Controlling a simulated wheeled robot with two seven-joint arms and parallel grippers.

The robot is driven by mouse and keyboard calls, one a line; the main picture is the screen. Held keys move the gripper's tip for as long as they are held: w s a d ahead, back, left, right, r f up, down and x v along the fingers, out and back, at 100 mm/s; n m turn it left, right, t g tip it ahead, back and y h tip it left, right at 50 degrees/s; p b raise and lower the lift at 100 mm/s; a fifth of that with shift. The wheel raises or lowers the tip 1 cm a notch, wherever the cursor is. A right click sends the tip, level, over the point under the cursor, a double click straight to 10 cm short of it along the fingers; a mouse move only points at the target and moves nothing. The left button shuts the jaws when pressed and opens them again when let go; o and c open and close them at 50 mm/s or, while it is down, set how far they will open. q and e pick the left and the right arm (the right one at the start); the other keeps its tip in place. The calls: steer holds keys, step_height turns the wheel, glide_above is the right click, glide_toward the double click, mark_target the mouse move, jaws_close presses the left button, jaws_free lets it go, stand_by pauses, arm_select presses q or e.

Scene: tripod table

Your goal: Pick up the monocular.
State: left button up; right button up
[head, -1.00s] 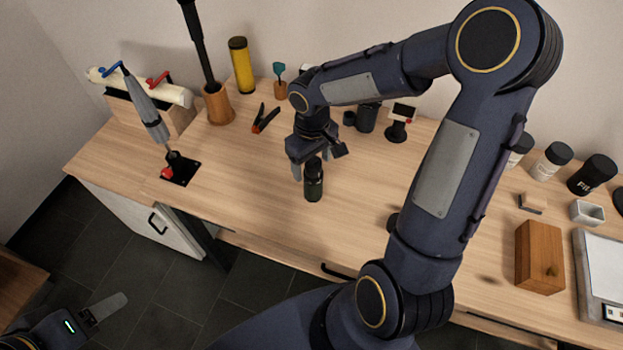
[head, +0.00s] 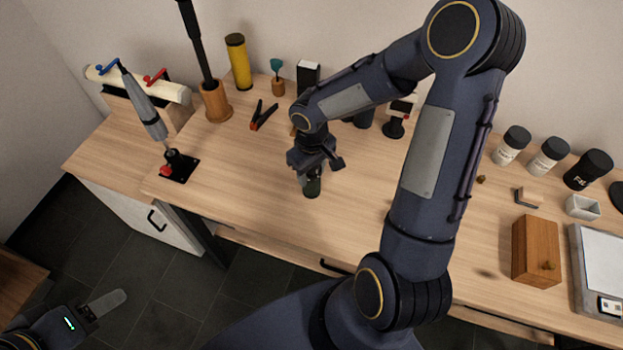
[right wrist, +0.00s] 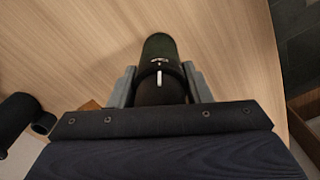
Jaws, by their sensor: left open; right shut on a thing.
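The monocular (head: 312,188) is a small dark green and black cylinder standing near the middle of the wooden table. Its upper part is hidden by my right gripper (head: 308,178) in the head view. In the right wrist view the monocular (right wrist: 159,52) lies between the two grey fingers of my right gripper (right wrist: 160,85), which are shut on it from both sides. I cannot tell whether its base touches the table. My left gripper (head: 112,303) is at the lower left of the head view, over the floor, open and empty.
Behind my right gripper stand a black cylinder (head: 364,115) and a small stand (head: 397,120). Red-handled pliers (head: 264,115) lie to the left. A wooden box (head: 536,251) and lidded jars (head: 511,145) are on the right. The table front-left of the monocular is clear.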

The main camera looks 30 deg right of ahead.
steer(key=shift+c, duration=1.1)
